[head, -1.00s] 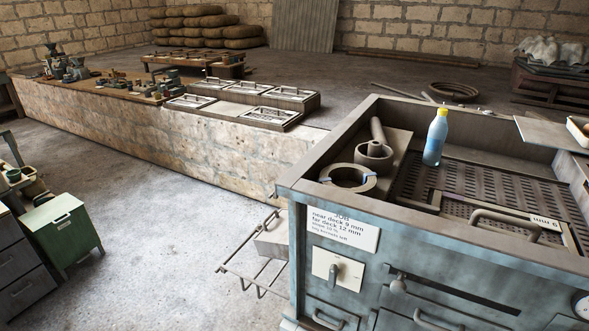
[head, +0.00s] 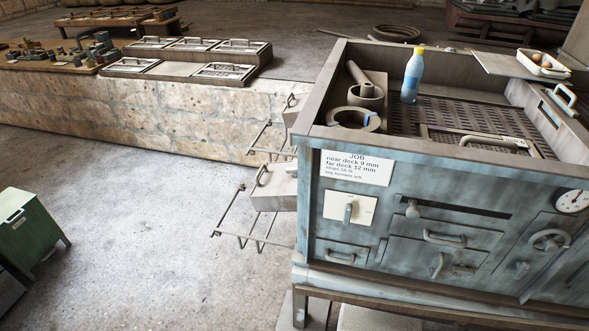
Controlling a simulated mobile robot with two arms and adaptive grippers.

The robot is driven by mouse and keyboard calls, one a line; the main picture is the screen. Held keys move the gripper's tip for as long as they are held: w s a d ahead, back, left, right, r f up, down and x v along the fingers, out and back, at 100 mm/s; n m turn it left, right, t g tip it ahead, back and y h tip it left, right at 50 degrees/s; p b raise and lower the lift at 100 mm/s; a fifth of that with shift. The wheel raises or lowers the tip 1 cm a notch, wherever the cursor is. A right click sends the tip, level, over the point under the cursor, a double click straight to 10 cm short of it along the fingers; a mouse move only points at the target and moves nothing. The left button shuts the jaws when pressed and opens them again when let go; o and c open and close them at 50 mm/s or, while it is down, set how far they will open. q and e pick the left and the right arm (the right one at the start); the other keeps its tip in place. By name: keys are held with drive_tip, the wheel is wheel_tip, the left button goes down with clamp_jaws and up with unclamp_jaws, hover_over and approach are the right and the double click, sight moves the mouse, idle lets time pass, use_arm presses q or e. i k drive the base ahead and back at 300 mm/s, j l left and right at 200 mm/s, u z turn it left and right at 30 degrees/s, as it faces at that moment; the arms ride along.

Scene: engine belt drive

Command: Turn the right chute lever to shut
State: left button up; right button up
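The blue-grey machine (head: 335,250) stands at the right of the head view. Its front has a lever on a white plate (head: 361,215), the lever (head: 348,212) pointing roughly upright. A knob (head: 412,210) sits at the left end of a dark slot. Lower right, a small upright handle (head: 438,265) stands below a drawer handle (head: 445,240). Neither of my grippers is in view.
Wire racks (head: 250,232) stick out from the machine's left side. A blue bottle (head: 412,78) stands on top, near a perforated deck. A job card (head: 356,167) is on the front. A green cabinet (head: 28,235) stands at the left. The floor between is clear.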

sight(293, 171)
drive_tip(key=i+j+z, duration=0.35)
drive_tip(key=z, duration=0.15)
drive_tip(key=i+j+z, duration=0.5)
drive_tip(key=j, duration=0.1)
